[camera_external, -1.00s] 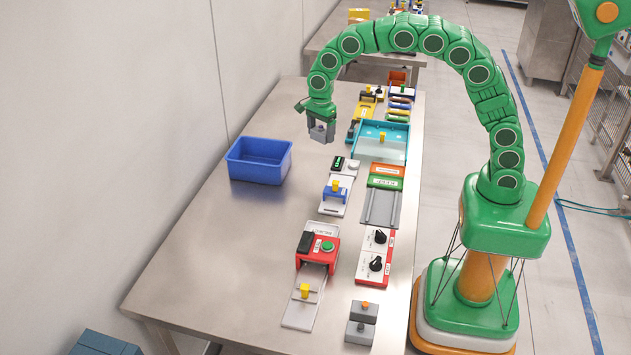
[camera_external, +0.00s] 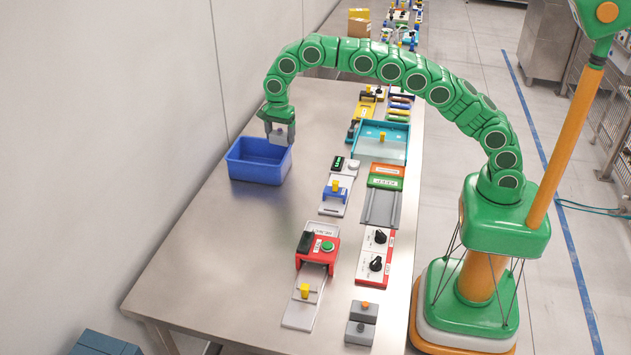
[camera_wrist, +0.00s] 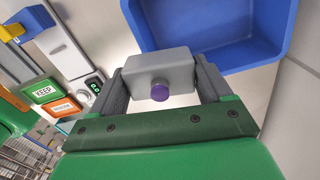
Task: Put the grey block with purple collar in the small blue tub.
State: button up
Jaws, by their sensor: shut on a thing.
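The grey block with purple collar (camera_wrist: 160,72) is between the two fingers of my gripper (camera_wrist: 160,85) in the wrist view, its purple round part facing the camera. My gripper (camera_external: 279,134) is shut on the block (camera_external: 279,138), which appears in the external view above the right back part of the small blue tub (camera_external: 258,172). The tub stands upright on the table and its visible inside is empty. In the wrist view the tub (camera_wrist: 215,55) lies just beyond the block, its lower part hidden behind the block and the gripper.
The steel table (camera_external: 215,235) is clear around and in front of the tub. A wall runs along the left.

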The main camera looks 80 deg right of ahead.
aim_at(268, 162)
jog(key=w, duration=0.1)
jog(key=w+f, duration=0.1)
jog(key=shift+w+a+n, duration=0.25)
jog(key=shift+w+n, duration=0.05)
jog(key=shift+n, duration=0.6)
jog(key=shift+w+f, duration=0.4)
jog(key=shift+f, duration=1.5)
jog(key=shift+w+f, duration=0.45)
jog(key=shift+f, duration=1.4)
jog(key=shift+w+f, duration=0.4)
jog(key=shift+f, duration=1.5)
jog(key=shift+a+f, duration=0.1)
jog(key=shift+f, duration=0.05)
jog(key=o, duration=1.1)
notch_tip(268, 162, up, 12)
